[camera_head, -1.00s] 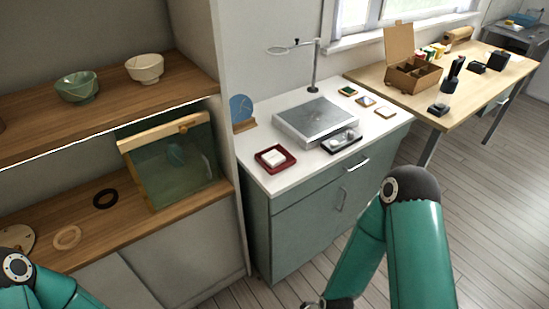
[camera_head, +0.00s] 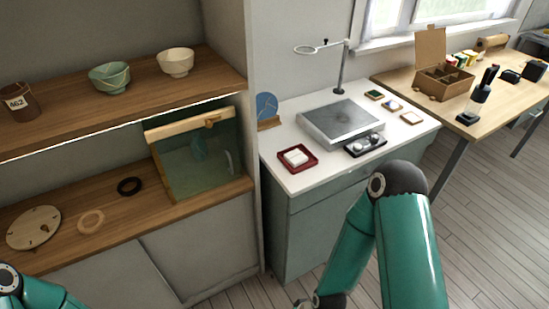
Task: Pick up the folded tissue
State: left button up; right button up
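A folded white tissue (camera_head: 296,157) lies in a small red tray (camera_head: 311,165) at the front left of the white counter. My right arm comes in at the lower right, in front of the counter. Its lower end (camera_head: 322,301) shows at the bottom edge, but the fingertips cannot be made out. It is well below and apart from the tissue. My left arm shows only as a teal link at the lower left; its gripper is out of view.
A grey metal plate (camera_head: 341,123) and a small dark tray (camera_head: 365,144) sit right of the red tray. A ring on a stand (camera_head: 340,75) rises behind. A shelf unit (camera_head: 199,236) with bowls stands left. A wooden table (camera_head: 398,83) is at the right.

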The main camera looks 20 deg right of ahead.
aim_at(296, 158)
jog(key=z, duration=0.3)
jog(key=i, duration=0.2)
jog(key=u, duration=1.8)
jog(key=k, duration=1.1)
jog(key=z, duration=1.75)
jog(key=i, duration=1.3)
jog(key=u, duration=0.6)
